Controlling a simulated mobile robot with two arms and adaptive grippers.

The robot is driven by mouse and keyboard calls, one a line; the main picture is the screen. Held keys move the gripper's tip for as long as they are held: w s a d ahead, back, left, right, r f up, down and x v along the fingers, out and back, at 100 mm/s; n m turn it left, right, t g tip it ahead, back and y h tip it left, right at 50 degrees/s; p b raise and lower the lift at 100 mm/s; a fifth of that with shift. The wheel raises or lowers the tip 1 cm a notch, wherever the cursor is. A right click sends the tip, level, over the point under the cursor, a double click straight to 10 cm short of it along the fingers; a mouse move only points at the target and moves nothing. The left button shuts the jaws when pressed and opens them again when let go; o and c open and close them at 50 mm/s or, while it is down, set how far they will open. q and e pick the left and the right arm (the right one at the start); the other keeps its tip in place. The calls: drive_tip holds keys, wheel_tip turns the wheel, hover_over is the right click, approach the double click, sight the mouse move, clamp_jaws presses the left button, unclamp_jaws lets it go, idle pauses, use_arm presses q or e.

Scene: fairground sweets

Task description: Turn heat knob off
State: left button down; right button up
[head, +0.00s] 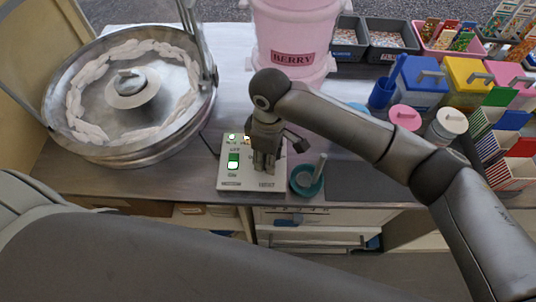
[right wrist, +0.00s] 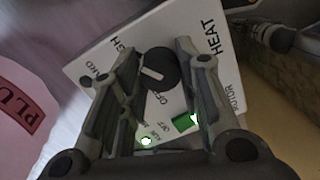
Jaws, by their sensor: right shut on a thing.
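The white control box (head: 224,177) stands near the front edge of the counter, right of the floss pan. In the head view my right gripper (head: 266,168) points down onto its right half and hides the knob. In the right wrist view the white panel (right wrist: 95,60) carries the word HEAT. The dark round heat knob (right wrist: 160,66), with a white pointer line, sits between the two fingers of my right gripper (right wrist: 155,75), which is shut on it. The line's exact setting is hard to read. A lit green switch (head: 234,159) is beside the gripper. My left gripper is out of view.
The wide metal pan (head: 70,140) with a ring of floss stands left. A pink BERRY tub (head: 292,30) is behind the box. A teal round holder (head: 305,181) with an upright stick is close right of the gripper. Coloured tubs and striped boxes (head: 510,172) fill the right.

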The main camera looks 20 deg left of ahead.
drive_tip(key=n+p, duration=0.1)
drive_tip(key=n, duration=0.1)
drive_tip(key=shift+r+n, duration=0.15)
drive_tip(key=shift+n, duration=0.15)
drive_tip(key=n+p, duration=0.1)
drive_tip(key=n, duration=0.1)
drive_tip(key=shift+a+n, duration=0.1)
drive_tip(key=shift+n, duration=0.3)
drive_tip(key=n+p, duration=0.1)
drive_tip(key=n, duration=0.1)
drive_tip(key=shift+n, duration=0.3)
drive_tip(key=n, duration=0.3)
drive_tip(key=shift+n+h, duration=0.3)
drive_tip(key=n, duration=0.5)
drive_tip(key=shift+n+t, duration=0.3)
drive_tip(key=n, duration=0.6)
drive_tip(key=shift+n, duration=0.3)
drive_tip(key=o, duration=1)
